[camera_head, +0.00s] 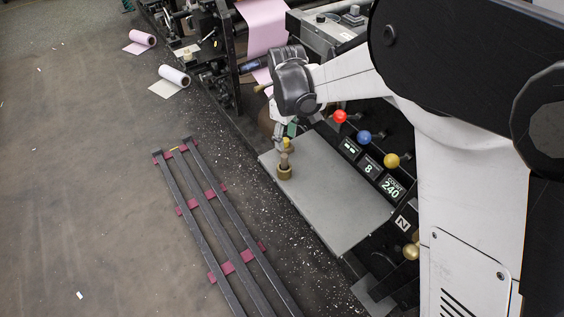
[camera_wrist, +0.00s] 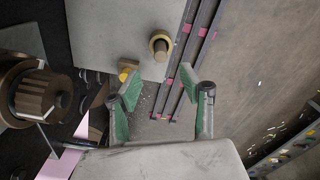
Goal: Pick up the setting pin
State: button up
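A brass-coloured pin with a wide collar (camera_head: 284,173) stands on the grey metal plate near its left corner; I take it for the setting pin. It also shows in the wrist view (camera_wrist: 159,46), beyond the fingertips. A smaller tan piece with a yellow end (camera_head: 287,144) is just behind it, and in the wrist view this piece (camera_wrist: 125,75) is close to the left finger. My gripper (camera_wrist: 168,90) is open, with green pads and nothing between the fingers. In the head view my gripper (camera_head: 288,130) is partly hidden by the wrist, just behind the pin.
The grey plate (camera_head: 335,205) is otherwise clear. A panel with red (camera_head: 340,116), blue (camera_head: 364,137) and yellow (camera_head: 391,160) knobs borders its right side. Dark rails (camera_head: 212,212) lie on the floor at left. Pink (camera_head: 143,38) and white (camera_head: 174,76) rolls lie farther back.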

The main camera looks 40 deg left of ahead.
aim_at(285, 156)
notch_tip(285, 156, down, 10)
jog(key=shift+r+b, duration=0.1)
jog(key=shift+b, duration=0.35)
grip_shut()
